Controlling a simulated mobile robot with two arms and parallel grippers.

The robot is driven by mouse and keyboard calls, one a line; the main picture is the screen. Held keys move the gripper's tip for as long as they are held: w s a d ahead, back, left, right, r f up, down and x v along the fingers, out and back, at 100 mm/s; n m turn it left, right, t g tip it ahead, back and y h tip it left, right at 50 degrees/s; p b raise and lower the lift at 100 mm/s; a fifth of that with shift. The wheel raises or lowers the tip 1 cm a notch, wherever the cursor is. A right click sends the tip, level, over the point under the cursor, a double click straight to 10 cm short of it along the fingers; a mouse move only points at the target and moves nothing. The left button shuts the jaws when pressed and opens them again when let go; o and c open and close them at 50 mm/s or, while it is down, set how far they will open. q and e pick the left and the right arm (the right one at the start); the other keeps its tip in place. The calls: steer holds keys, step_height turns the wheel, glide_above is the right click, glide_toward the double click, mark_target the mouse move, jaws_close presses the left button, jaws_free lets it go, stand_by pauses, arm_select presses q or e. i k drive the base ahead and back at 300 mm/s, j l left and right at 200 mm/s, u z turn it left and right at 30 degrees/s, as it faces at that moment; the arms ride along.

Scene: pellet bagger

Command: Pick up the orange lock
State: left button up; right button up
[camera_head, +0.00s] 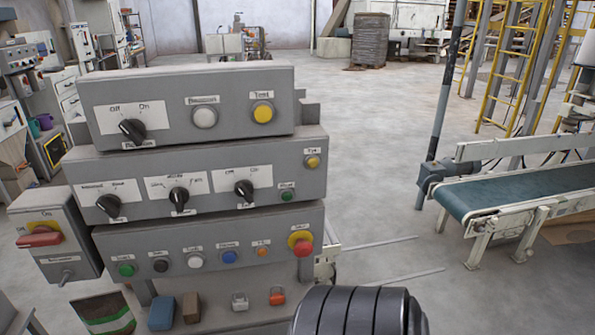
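A small orange-red lock (277,297) sits low in the picture, below the bottom row of buttons on the grey control panel (215,262). A similar small whitish item (240,302) is to its left. Both look apart from each other. A dark, ribbed, rounded part of my arm fills the bottom edge just right of the lock. No gripper fingers show in this view, so neither gripper's state can be seen.
Blue (162,313) and brown (191,308) blocks sit left of the lock. A switch box with a red handle (40,237) stands at the panel's left. A conveyor (520,190) is at right, with clear floor between.

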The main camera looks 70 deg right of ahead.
mark_target(277, 298)
steer(key=l+z, duration=0.15)
steer(key=z, duration=1.85)
steer(key=k+l, duration=0.05)
steer(key=l, duration=0.05)
